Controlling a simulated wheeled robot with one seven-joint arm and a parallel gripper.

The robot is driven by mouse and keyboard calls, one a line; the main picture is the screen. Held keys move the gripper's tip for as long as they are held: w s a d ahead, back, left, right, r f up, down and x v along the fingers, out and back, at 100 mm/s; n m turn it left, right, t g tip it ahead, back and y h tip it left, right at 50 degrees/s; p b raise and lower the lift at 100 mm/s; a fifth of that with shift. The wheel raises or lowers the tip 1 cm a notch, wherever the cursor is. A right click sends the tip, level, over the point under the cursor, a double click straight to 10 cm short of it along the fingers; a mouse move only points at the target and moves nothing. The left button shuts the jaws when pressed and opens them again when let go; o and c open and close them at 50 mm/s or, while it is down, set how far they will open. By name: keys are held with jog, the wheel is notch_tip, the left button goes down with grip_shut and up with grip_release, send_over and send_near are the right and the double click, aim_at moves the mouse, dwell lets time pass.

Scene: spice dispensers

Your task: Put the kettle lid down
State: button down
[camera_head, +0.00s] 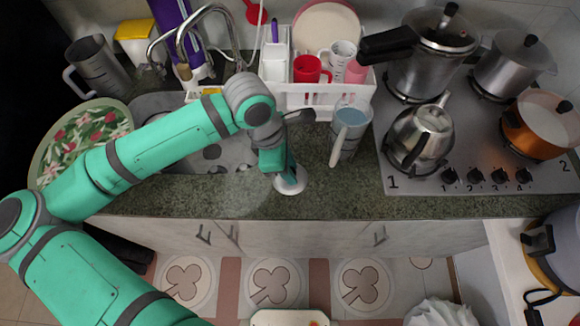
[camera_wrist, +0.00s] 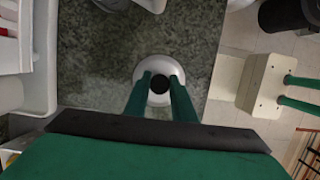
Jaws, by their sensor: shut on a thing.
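The kettle lid (camera_head: 292,183) is a pale round disc below my gripper (camera_head: 286,171), over the counter's front strip near its edge. In the wrist view the lid (camera_wrist: 160,68) shows its black knob between the two green fingers of my gripper (camera_wrist: 160,84), which is shut on it. I cannot tell whether the lid touches the counter or hangs just above it. The metal kettle (camera_head: 420,135) stands on the front left burner of the stove, right of my gripper.
A jug with a pale handle (camera_head: 350,130) stands on the counter right of my gripper. A white rack (camera_head: 310,95) with cups is behind. The sink (camera_head: 200,150) lies to the left under my arm. Bare counter (camera_head: 340,198) runs along the front, towards the stove (camera_head: 470,150).

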jog(key=shift+f, duration=0.1)
jog(key=c, duration=1.5)
grip_release()
jog(key=shift+a, duration=0.15)
jog(key=v, duration=1.2)
jog(key=shift+w, duration=0.1)
